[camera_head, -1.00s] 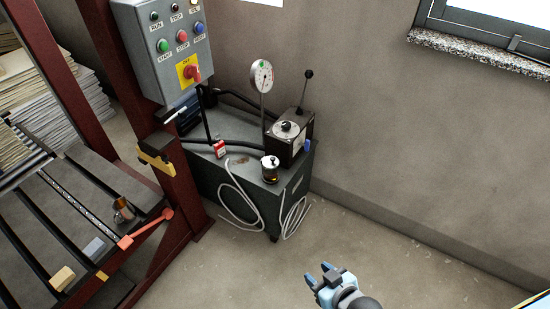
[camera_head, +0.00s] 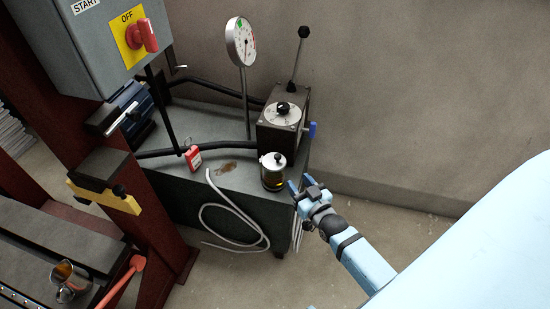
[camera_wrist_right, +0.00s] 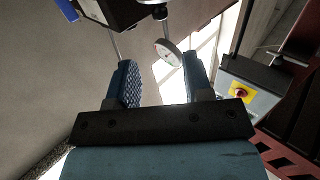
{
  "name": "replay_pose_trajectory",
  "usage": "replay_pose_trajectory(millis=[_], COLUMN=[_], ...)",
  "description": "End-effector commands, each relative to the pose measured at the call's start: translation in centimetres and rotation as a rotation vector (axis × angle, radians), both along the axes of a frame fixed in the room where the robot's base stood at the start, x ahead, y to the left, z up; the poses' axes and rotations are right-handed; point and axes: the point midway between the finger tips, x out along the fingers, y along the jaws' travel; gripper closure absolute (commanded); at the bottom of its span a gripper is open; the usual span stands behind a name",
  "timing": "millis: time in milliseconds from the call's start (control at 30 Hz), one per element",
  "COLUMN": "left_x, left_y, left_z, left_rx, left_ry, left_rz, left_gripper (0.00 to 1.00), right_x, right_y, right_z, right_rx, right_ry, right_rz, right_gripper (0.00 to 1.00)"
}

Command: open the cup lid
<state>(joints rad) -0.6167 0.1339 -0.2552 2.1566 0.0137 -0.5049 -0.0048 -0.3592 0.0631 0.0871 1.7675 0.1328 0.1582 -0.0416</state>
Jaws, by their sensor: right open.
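A small glass cup (camera_head: 272,181) with a silver lid (camera_head: 272,160) and a dark knob stands upright on the front right corner of the dark cabinet top (camera_head: 232,181). The lid sits on the cup. My right gripper (camera_head: 299,183) is just right of the cup, apart from it and empty. In the right wrist view my right gripper (camera_wrist_right: 158,72) shows its two blue fingers spread wide with nothing between them; the cup is not seen there. My left gripper is not in view.
A black box with a dial and lever (camera_head: 282,118) stands behind the cup. A round gauge (camera_head: 241,42) is on a post, and a red tag (camera_head: 193,157) lies left. Floor is free right of the cabinet.

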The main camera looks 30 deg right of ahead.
Motion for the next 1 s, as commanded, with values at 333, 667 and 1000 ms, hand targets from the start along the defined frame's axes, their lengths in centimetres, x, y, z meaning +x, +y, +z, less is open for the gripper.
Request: replay_pose_trajectory(millis=[333, 667, 1000], left_x=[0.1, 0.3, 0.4], left_y=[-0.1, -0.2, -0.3], left_z=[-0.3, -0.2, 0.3], left_rx=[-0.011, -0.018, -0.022], left_ry=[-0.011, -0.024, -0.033], left_rz=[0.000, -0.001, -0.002], left_gripper=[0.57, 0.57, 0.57], right_x=[7.1, 12.0, 12.8], right_y=[-0.5, -0.9, -0.9], right_z=[0.1, 0.1, 0.1], right_rx=[0.001, 0.000, 0.000], right_ry=[-0.002, 0.000, 0.002], right_rz=[0.001, 0.002, 0.002], right_gripper=[0.54, 0.54, 0.54])
